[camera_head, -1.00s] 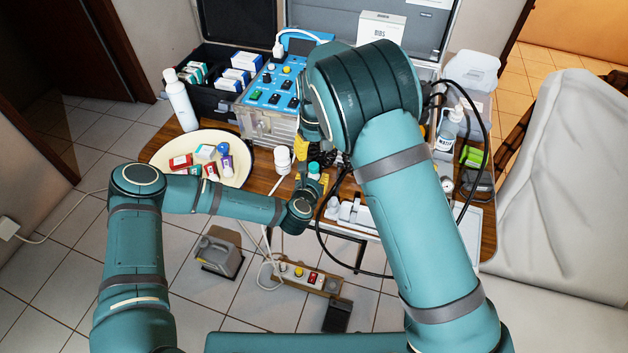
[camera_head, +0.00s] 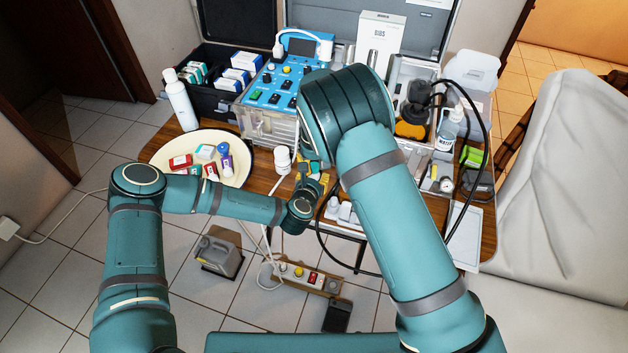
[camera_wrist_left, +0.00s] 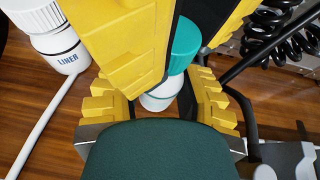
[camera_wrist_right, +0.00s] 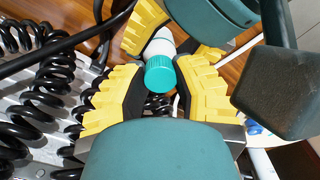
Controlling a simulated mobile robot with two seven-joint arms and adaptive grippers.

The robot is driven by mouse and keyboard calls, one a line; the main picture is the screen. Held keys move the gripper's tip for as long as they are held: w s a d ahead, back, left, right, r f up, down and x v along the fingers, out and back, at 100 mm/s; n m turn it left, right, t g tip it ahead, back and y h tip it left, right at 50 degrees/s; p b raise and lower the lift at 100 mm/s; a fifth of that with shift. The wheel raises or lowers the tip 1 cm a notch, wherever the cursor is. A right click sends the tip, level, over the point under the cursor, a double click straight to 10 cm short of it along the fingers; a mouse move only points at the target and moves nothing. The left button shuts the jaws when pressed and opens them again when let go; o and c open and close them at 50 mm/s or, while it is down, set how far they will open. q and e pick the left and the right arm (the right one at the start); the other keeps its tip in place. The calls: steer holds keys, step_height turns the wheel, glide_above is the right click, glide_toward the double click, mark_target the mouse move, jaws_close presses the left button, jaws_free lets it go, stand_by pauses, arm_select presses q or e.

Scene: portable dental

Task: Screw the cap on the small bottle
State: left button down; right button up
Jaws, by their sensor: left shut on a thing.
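The small white bottle (camera_wrist_left: 160,98) is held between the yellow fingers of my left gripper (camera_wrist_left: 160,105), which is shut on it. The teal ribbed cap (camera_wrist_left: 185,45) sits at the bottle's mouth; how tightly it is seated cannot be told. In the right wrist view the cap (camera_wrist_right: 165,76) lies between the yellow fingers of my right gripper (camera_wrist_right: 167,72), with the white bottle (camera_wrist_right: 159,45) behind it. Whether the right fingers press on the cap is unclear. In the head view both grippers meet at the table's front edge, and my right arm partly hides them.
A white bottle marked LINER (camera_wrist_left: 65,45) stands beside the grippers. A cream tray (camera_head: 158,160) with small items is at the left. Black coiled cords (camera_wrist_right: 50,100) and a metal case (camera_head: 440,165) lie close on the right. The blue control unit (camera_head: 270,95) stands behind.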

arm_select(q)
steer(key=shift+a, duration=0.1)
arm_select(e)
steer(key=shift+w+d, duration=0.15)
steer(key=shift+d, duration=0.1)
jaws_close()
steer(key=shift+m, duration=0.3)
steer(key=o, duration=0.9)
jaws_free()
steer(key=shift+c, duration=0.2)
steer(key=shift+a+r, duration=0.1)
steer(key=shift+r, duration=0.05)
steer(key=shift+r, duration=0.25)
step_height(320, 180, up, 11)
steer(key=shift+r, duration=0.15)
